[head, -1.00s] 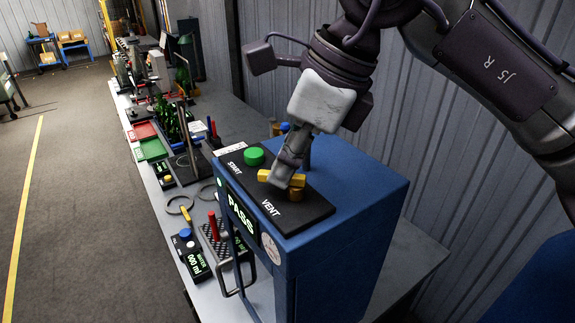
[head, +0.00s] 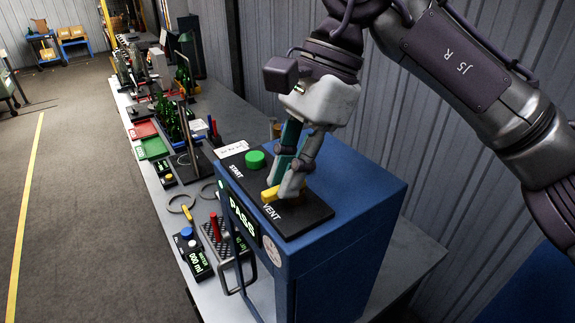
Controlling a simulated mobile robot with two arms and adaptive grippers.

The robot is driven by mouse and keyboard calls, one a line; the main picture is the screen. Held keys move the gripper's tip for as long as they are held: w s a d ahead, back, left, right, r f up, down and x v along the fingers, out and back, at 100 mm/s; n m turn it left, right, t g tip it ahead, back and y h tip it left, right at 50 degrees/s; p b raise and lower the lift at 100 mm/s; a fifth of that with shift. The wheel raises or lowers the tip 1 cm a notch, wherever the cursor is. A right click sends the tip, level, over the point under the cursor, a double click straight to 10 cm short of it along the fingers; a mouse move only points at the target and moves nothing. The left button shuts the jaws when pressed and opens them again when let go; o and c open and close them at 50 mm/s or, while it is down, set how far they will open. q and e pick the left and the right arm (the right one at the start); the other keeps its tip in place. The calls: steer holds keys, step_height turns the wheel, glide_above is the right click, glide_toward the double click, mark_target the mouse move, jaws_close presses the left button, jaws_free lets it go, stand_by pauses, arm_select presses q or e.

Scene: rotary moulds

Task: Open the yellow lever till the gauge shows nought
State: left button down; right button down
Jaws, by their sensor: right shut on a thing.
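The yellow lever (head: 270,195) sits on the black top panel (head: 306,219) of the blue cabinet (head: 345,220), beside the word VENT. My right gripper (head: 284,182) comes down from above and is shut on the yellow lever; its fingers hide much of the lever. A pale round dial (head: 272,250), perhaps the gauge, is on the cabinet's front; its reading is too small to tell. A lit PASS display (head: 242,218) is beside it. My left gripper is not in view.
A green START button (head: 255,159) stands on the same panel, close to the gripper. A metal handle (head: 236,275) juts from the cabinet's front. The bench to the left holds a red-handled tool (head: 214,228), a small meter (head: 197,265) and trays.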

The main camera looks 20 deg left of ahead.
steer(key=shift+r+n, duration=0.1)
steer(key=shift+n, duration=0.2)
steer(key=c, duration=1.2)
jaws_free()
steer(key=v, duration=1.2)
steer(key=shift+a, duration=0.15)
